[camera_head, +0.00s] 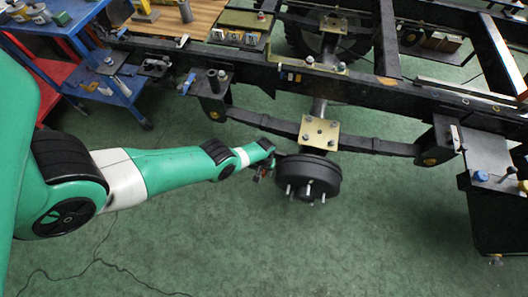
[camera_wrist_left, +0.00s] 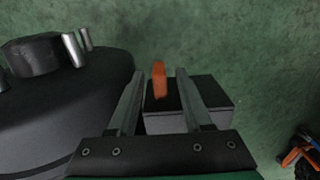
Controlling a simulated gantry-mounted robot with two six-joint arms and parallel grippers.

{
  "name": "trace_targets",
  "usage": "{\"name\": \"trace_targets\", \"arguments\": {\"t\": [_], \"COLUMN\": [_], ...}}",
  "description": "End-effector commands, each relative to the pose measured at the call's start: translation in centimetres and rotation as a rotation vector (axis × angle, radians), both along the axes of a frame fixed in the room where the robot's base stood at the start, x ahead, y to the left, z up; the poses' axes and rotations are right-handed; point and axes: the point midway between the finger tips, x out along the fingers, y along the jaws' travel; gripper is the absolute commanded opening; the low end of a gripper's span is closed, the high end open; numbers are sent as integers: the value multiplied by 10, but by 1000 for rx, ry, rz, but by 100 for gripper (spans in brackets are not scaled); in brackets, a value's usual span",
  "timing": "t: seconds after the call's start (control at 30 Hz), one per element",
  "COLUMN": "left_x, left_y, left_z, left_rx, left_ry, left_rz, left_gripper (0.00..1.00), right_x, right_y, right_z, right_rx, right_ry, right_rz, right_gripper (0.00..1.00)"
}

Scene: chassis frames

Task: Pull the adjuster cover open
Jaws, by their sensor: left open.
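My left gripper (camera_head: 270,162) reaches in from the left, beside the black brake drum (camera_head: 309,178) under the chassis frame. In the left wrist view, its two fingers (camera_wrist_left: 158,88) are apart. A small upright orange tab (camera_wrist_left: 159,78) shows between them, standing at a dark grey box (camera_wrist_left: 212,96) that looks like the adjuster housing. I cannot tell whether a finger touches the tab. The drum (camera_wrist_left: 65,105) fills the left of the wrist view. The fingers and palm partly hide the box. My right gripper is not in view.
The black chassis frame (camera_head: 390,95) and its leaf spring (camera_head: 265,125) lie beyond the drum. A blue cart (camera_head: 110,90) stands at the upper left. An orange and black object (camera_wrist_left: 300,155) is at the wrist view's right edge.

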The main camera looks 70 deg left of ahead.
Motion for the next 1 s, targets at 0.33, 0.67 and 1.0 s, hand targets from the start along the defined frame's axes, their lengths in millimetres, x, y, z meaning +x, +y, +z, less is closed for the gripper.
{"name": "trace_targets", "arguments": {"t": [0.33, 0.67, 1.0], "left_x": [0, 0, 0], "left_y": [0, 0, 0], "left_z": [0, 0, 0], "left_rx": [0, 0, 0], "left_ry": [0, 0, 0], "left_rz": [0, 0, 0], "left_gripper": [0, 0, 0], "right_x": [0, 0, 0], "right_y": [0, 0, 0], "right_z": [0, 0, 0], "right_rx": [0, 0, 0], "right_ry": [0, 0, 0], "right_rz": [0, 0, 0], "right_gripper": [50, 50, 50]}}
